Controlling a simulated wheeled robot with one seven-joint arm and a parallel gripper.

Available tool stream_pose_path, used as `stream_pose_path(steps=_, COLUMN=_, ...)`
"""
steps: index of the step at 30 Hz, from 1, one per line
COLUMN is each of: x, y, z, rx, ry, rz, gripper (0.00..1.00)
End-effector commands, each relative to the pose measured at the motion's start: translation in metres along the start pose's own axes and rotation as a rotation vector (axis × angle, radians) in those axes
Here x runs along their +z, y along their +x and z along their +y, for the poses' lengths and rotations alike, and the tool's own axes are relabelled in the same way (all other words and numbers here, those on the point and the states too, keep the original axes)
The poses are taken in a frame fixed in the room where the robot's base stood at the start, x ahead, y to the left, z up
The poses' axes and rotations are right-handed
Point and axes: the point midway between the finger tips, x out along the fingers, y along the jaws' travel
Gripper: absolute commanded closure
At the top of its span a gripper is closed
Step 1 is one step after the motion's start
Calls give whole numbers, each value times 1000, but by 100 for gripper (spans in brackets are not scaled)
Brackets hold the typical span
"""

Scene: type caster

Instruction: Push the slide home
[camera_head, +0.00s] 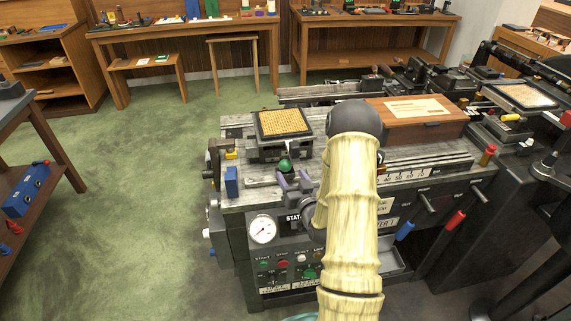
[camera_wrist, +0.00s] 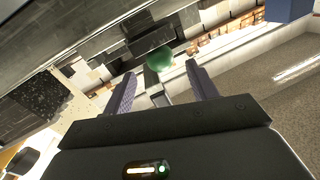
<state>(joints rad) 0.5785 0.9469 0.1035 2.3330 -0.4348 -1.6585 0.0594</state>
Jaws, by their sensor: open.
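The type caster (camera_head: 240,190) is a dark machine with a light worktop. A green ball knob (camera_head: 285,165) stands on its near side, below a tan-gridded block (camera_head: 281,123) in a dark frame. I take the knob to belong to the slide, but cannot tell for sure. My gripper (camera_head: 292,180) is open, its grey-purple fingers just below the knob in the head view. In the wrist view the green knob (camera_wrist: 159,60) shows beyond and between the fingertips (camera_wrist: 159,80), and no contact is visible. My pale arm hides part of the machine.
A blue block (camera_head: 232,181) stands left of the knob at the worktop edge. A wooden case (camera_head: 418,118) sits right of the gridded block. A gauge (camera_head: 262,229) and several buttons are on the front panel. The green floor to the left is clear.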

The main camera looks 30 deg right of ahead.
Motion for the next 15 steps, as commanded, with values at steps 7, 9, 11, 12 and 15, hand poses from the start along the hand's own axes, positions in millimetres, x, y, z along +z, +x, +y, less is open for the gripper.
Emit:
stream_pose_path(steps=7, x=-2, y=42, z=-1, rx=-1, ry=0, rz=2, gripper=42)
stream_pose_path(steps=9, x=-2, y=51, z=0, rx=0, ry=-1, rz=2, gripper=42)
stream_pose_path(steps=11, x=-1, y=56, z=0, rx=0, ry=0, rz=1, gripper=42)
stream_pose_path(steps=12, x=-1, y=60, z=0, rx=0, ry=0, rz=1, gripper=42)
stream_pose_path(steps=15, x=0, y=63, z=0, rx=0, ry=1, rz=0, gripper=42)
